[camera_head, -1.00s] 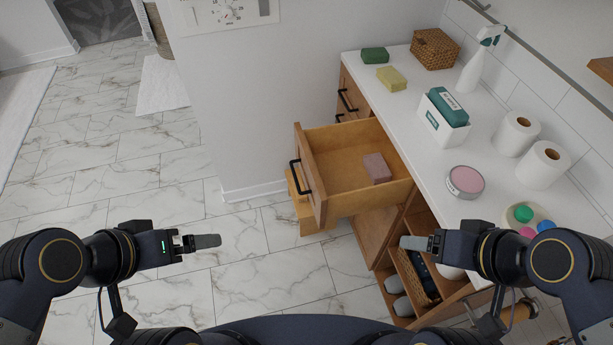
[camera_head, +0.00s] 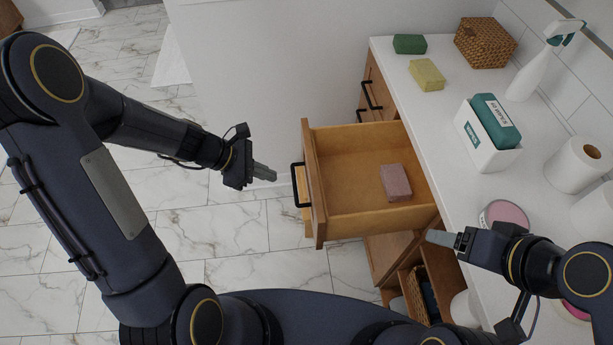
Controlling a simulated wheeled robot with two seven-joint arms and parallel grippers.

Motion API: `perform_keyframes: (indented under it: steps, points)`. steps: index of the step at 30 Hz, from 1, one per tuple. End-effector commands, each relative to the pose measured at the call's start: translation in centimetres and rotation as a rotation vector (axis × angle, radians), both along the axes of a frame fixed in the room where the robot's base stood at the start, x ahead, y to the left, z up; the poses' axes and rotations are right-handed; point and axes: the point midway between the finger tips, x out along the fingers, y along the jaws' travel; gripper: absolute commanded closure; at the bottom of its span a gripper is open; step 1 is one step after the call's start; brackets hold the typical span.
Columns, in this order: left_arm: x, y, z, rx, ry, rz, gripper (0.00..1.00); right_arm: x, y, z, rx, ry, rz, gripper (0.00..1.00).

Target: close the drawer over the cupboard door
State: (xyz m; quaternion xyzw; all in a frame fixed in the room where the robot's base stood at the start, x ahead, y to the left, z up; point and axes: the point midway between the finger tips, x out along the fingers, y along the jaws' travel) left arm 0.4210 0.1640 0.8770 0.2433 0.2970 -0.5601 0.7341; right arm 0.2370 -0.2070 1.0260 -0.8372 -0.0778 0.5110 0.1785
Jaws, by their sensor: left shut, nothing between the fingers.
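The wooden drawer (camera_head: 358,210) is pulled out to the left from under the white counter, with a black handle (camera_head: 296,186) on its front. A pinkish block (camera_head: 396,183) lies inside it. The cupboard door is hard to make out; a wooden panel (camera_head: 385,255) shows below the drawer. My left gripper (camera_head: 271,173) is shut and empty, just left of the drawer front near the handle, with a small gap in the picture. My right gripper (camera_head: 432,237) is at the drawer's near right corner, by the counter edge; its finger opening cannot be made out.
The white counter (camera_head: 440,130) holds a green block (camera_head: 409,44), a yellow block (camera_head: 427,74), a wicker basket (camera_head: 486,42), a spray bottle (camera_head: 532,72), a wipes box (camera_head: 490,143) and paper rolls. Open shelves (camera_head: 415,282) lie below. The marble floor (camera_head: 220,235) is clear.

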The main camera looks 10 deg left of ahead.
Motion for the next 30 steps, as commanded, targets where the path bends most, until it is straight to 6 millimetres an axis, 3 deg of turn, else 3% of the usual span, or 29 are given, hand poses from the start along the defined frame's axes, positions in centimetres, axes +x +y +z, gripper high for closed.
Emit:
perform_keyframes:
  steps: [5, 18, 30]
  points:
    - [0.4, -0.7, -1.6, -0.01, 0.032, 0.028, 1.0, 0.0, 0.0, -0.3, 0.0, 0.0, 0.0, 0.3]
    - [1.7, -5.8, -6.8, -0.01, 0.029, 0.022, 1.0, 0.0, 0.0, -1.2, 0.0, 0.0, 0.0, 0.3]
    - [2.2, -6.9, -7.8, -0.008, 0.025, 0.023, 1.0, 0.0, 0.0, -1.3, 0.0, 0.0, 0.0, 0.3]
